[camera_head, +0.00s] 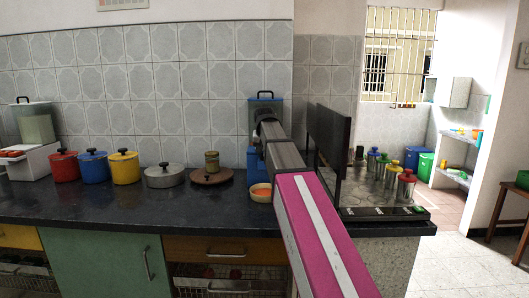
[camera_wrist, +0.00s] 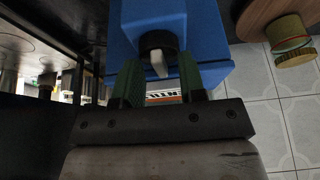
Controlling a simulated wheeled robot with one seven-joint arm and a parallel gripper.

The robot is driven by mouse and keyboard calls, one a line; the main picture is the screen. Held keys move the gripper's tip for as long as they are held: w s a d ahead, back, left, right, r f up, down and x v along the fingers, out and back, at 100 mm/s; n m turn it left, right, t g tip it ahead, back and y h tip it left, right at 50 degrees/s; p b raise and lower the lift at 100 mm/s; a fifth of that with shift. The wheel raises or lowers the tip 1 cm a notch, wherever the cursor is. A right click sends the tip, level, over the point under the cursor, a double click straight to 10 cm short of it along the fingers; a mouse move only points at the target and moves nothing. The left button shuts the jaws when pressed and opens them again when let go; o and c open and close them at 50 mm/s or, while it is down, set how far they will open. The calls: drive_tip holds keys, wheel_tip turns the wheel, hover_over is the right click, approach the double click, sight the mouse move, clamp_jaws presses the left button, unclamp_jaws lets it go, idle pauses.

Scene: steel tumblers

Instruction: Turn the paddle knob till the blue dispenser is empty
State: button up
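The blue dispenser (camera_head: 254,159) stands on the dark counter against the tiled wall, with a black handle on top. My arm covers much of its front in the head view. In the wrist view its blue body (camera_wrist: 208,28) fills the top middle. The knob (camera_wrist: 158,43) is a black round hub with a pale paddle. My gripper (camera_wrist: 159,66) is open, with one green-padded finger on each side of the paddle. Gaps show between paddle and fingers. An orange bowl (camera_head: 261,193) sits at the dispenser's foot. The fill level inside cannot be made out.
Left of the dispenser are a small jar (camera_head: 212,162) on a round wooden board (camera_head: 211,177), a grey pot (camera_head: 164,175) and coloured pots. Right of my arm stand a dark upright panel (camera_head: 328,140) and steel tumblers (camera_head: 405,186) with coloured tops. The front left counter is clear.

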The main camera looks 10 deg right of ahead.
drive_tip(key=v, duration=1)
drive_tip(key=shift+s+r, duration=0.2)
drive_tip(key=shift+r, duration=0.15)
drive_tip(key=shift+s, duration=0.1)
